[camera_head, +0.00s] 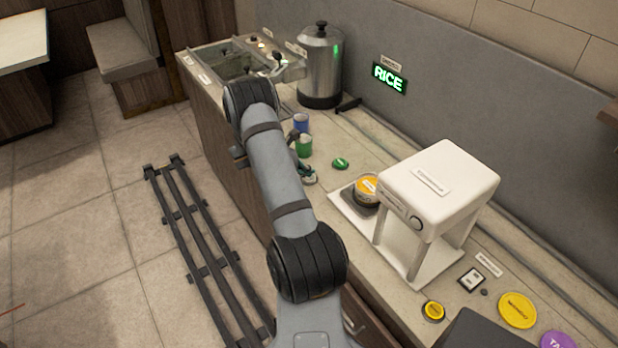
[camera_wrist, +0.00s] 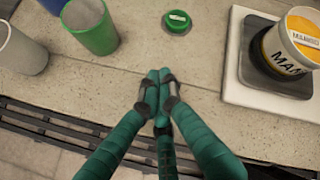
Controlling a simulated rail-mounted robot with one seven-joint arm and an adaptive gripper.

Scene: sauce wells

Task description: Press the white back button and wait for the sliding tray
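My gripper (camera_head: 310,176) is low over the counter's front edge, between the green cup and the white tray. In the wrist view its teal fingers (camera_wrist: 161,92) meet at the tips with nothing between them. The white tray (camera_head: 347,204) sits at the white machine (camera_head: 438,180) and shows at right in the wrist view (camera_wrist: 240,75). It bears a dark plate and a yellow tub (camera_wrist: 296,38) marked mango. I cannot pick out a white back button for certain. A grey round knob (camera_head: 416,223) is on the machine's side.
A green button (camera_head: 340,163) lies on the counter, clear of the fingers. The green cup (camera_wrist: 90,25), blue cup (camera_head: 300,122) and grey cup (camera_wrist: 22,52) stand to the left. A steel rice pot (camera_head: 320,65) and sauce wells (camera_head: 232,62) are farther back. Bare counter surrounds the green button.

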